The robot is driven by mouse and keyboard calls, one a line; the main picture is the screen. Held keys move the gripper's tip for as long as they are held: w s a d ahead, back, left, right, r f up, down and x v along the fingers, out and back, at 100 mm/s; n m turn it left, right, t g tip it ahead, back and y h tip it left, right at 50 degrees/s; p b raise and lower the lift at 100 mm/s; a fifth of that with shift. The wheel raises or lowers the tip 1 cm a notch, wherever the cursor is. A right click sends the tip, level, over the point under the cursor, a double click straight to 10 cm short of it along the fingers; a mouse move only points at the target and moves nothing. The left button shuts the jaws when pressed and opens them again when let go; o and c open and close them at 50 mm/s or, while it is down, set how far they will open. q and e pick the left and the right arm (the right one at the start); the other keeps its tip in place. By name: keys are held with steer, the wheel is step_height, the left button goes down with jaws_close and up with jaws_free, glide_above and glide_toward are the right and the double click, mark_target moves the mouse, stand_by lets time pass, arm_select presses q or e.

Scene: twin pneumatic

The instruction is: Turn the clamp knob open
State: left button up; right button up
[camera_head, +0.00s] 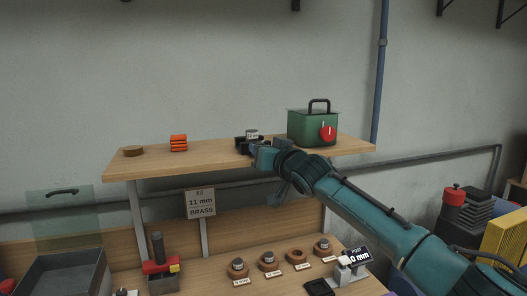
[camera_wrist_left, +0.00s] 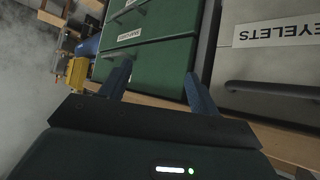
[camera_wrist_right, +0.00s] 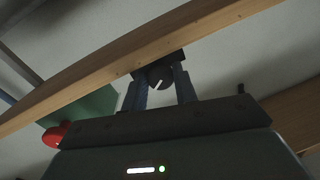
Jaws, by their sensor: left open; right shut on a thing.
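The clamp (camera_head: 243,139) is a dark fixture at the front of the wooden shelf, with a small grey cylinder (camera_head: 252,133) upright at it. The clamp knob (camera_wrist_right: 160,76) is dark and round with a white pointer line, tilted in the right wrist view. My right gripper (camera_wrist_right: 162,88) is shut on the knob, one finger on each side. In the head view my right gripper (camera_head: 259,153) reaches the shelf's front edge and hides the knob. My left gripper (camera_wrist_left: 155,82) is open and empty, facing green drawers (camera_wrist_left: 160,65); it is outside the head view.
On the shelf (camera_head: 215,156) stand a green box (camera_head: 303,127) with a red knob, orange blocks (camera_head: 178,143) and a brown disc (camera_head: 133,151). Several ring-shaped parts (camera_head: 297,256) lie on the bench below. A grey drawer front (camera_wrist_left: 270,70) is beside the green drawers.

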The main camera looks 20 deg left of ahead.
steer(key=n, duration=0.4)
steer(key=shift+n+h, duration=0.3)
steer(key=shift+h, duration=0.1)
stand_by(0.5)
steer(key=o, duration=0.7)
arm_select(q)
steer(key=b, duration=0.2)
steer(key=d+f+b, duration=0.1)
steer(key=b, duration=0.2)
steer(key=shift+w+d+f+t+h, duration=0.2)
steer(key=shift+w+t+h, duration=0.1)
steer(key=shift+t, duration=0.1)
arm_select(e)
steer(key=v, duration=1.3)
steer(key=shift+d+r, duration=0.1)
steer(key=shift+r, duration=0.05)
arm_select(q)
steer(key=shift+r, duration=0.1)
